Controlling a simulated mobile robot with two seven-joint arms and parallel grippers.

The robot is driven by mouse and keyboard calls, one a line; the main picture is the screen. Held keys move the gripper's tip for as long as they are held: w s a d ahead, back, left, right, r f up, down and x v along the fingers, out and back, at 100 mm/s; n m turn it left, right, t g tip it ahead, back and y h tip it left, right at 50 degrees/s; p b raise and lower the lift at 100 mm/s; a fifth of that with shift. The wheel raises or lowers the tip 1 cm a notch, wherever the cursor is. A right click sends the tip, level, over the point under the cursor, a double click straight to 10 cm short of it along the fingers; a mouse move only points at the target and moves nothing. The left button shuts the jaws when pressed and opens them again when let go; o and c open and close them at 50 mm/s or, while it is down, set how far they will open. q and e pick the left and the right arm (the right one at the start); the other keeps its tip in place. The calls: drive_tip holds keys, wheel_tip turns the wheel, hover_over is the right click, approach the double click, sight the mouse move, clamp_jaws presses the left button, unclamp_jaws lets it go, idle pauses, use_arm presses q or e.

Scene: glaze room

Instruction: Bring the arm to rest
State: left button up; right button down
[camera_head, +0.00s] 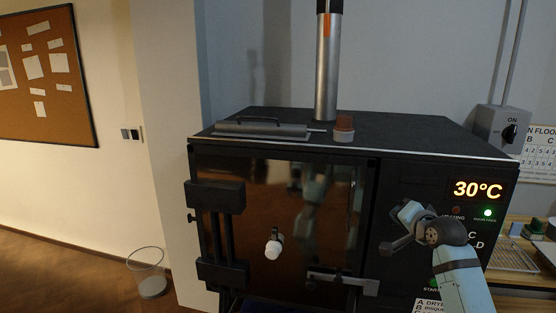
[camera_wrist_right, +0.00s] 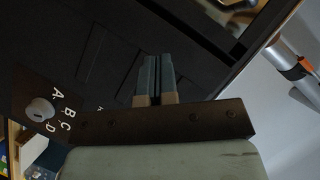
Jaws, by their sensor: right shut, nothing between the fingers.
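My right arm (camera_head: 460,270) comes in from the lower right and bends in front of the kiln's control panel. My right gripper (camera_wrist_right: 154,62) shows in the right wrist view with its fingers together and nothing between them. In the head view its fingertips are hard to make out against the dark panel. The black kiln (camera_head: 450,150) stands ahead with its shiny door (camera_head: 250,200) closed against the front. A latch handle (camera_head: 342,282) lies across the door's lower right. My left gripper is not in view.
The display (camera_head: 478,190) reads 30°C, with a green light lit below it. A dial (camera_wrist_right: 40,111) with letters shows in the wrist view. A flue pipe (camera_head: 327,70) rises from the kiln top. A shelf (camera_head: 520,258) is at right; a wire bin (camera_head: 150,285) stands at left.

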drive_tip(key=s+a+f+n+g, duration=0.1)
drive_tip(key=s+a+f+n, duration=0.2)
drive_tip(key=s+f, duration=0.75)
drive_tip(key=s+a+f+n+g, duration=0.1)
drive_tip(key=s+a+f+n, duration=0.15)
drive_tip(key=s+f, duration=0.85)
drive_tip(key=s+a+f+n, duration=0.2)
drive_tip(key=s+f, duration=0.5)
drive_tip(key=s, duration=0.3)
drive_tip(key=s+a+f+n+g+p, duration=0.1)
drive_tip(key=s+a+f+n, duration=0.2)
drive_tip(key=s+f, duration=0.3)
drive_tip(key=s, duration=0.4)
drive_tip(key=shift+s+a+f+n+g+y+p, duration=0.15)
drive_tip(key=shift+a+f+n+g+y+p, duration=0.1)
drive_tip(key=shift+f+n+g+y+p, duration=0.1)
